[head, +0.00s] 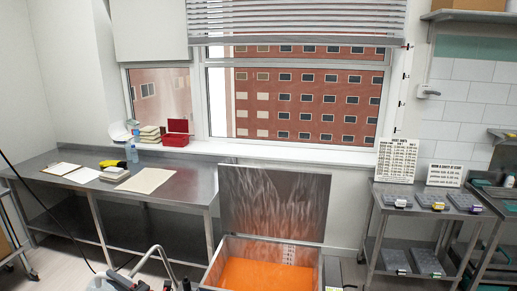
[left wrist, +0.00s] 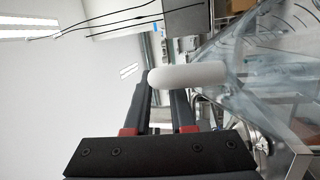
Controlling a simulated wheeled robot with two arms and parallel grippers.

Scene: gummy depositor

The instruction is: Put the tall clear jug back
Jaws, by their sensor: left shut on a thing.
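In the left wrist view, the tall clear jug (left wrist: 245,75) fills the right side, see-through with faint marks on its wall. It appears tilted in that picture. A rounded white handle (left wrist: 190,75) reaches from it across the fingers of my left gripper (left wrist: 162,95), which is shut on it. In the head view, my left gripper (head: 127,283) is a dark shape at the bottom edge, largely cut off. A pale shape beside it is too cropped to identify surely as the jug. My right gripper cannot be made out.
A steel tank (head: 231,240) with orange contents stands at the bottom centre, its lid (head: 275,205) raised. A bent metal tube (head: 157,252) rises left of it. A steel bench (head: 185,178) is at left; a cart (head: 372,208) with grey moulds is at right.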

